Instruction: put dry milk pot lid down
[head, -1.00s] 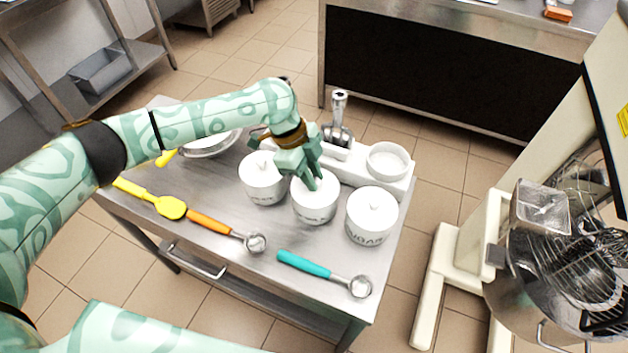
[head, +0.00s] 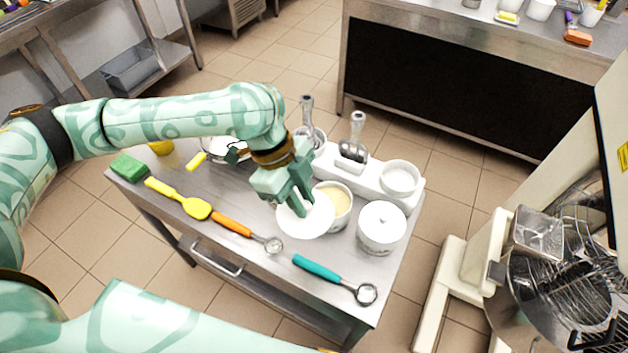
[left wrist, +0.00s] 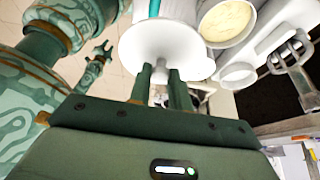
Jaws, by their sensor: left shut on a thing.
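My left gripper (head: 302,205) is shut on the knob of a round white lid (head: 310,222). The lid is held just left of the open white pot (head: 346,222), which has pale yellow powder (head: 337,200) inside. From the head I cannot tell how far the lid is above the table. In the left wrist view, the gripper fingers (left wrist: 160,88) pinch the knob, the lid (left wrist: 160,40) spreads beyond them, and the open pot (left wrist: 225,22) is beside it. A small claw, apparently my right gripper (left wrist: 100,50), shows far off; its jaw state is unclear.
A lidded white pot (head: 381,230) stands to the right. A white holder (head: 365,178) with scoops and a bowl (head: 400,178) is behind. A teal-handled scoop (head: 318,269), an orange-handled scoop (head: 235,225), a yellow spatula (head: 190,206) and a green sponge (head: 128,166) lie on the steel table (head: 225,260).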

